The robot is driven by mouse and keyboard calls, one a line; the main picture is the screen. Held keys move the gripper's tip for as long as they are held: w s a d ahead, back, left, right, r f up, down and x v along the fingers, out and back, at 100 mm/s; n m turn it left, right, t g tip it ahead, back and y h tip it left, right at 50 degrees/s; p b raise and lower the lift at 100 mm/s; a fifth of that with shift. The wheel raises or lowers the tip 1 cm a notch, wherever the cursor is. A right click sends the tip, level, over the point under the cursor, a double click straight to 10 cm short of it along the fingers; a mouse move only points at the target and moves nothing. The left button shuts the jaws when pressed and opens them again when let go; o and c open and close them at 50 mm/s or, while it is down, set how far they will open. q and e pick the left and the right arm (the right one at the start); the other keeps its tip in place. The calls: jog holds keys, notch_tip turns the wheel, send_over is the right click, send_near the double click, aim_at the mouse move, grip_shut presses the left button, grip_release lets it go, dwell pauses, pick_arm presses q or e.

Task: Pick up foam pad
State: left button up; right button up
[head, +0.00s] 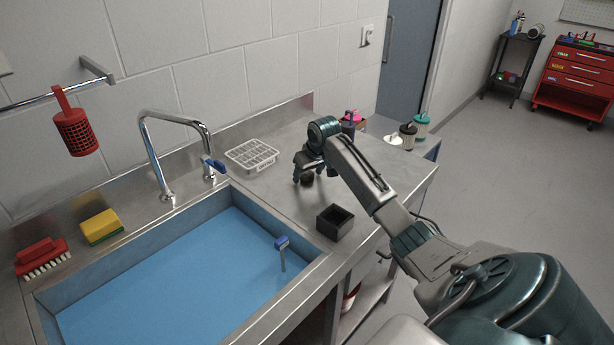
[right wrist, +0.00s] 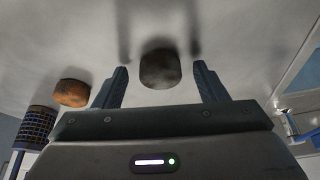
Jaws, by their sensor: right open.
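A small dark, rounded block, seemingly the foam pad, lies on the steel counter (head: 285,195); it shows in the head view (head: 307,178) under my right gripper and in the right wrist view (right wrist: 160,69). My right gripper (right wrist: 160,88) is open, with its two fingers apart on either side of the dark block. In the right wrist view the block sits just past the fingertips, with no visible contact. A similar orange-brown block (right wrist: 73,93) lies outside the left finger in that view. My left gripper is not in view.
A black open box (head: 335,222) stands near the sink's right edge. A clear gridded tray (head: 252,155) lies behind. The blue-bottomed sink (head: 190,285) and tall faucet (head: 150,150) are left. Several containers (head: 408,135) stand beyond the counter's far end.

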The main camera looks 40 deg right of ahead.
jog(key=c, duration=1.1)
jog(key=shift+o, duration=0.2)
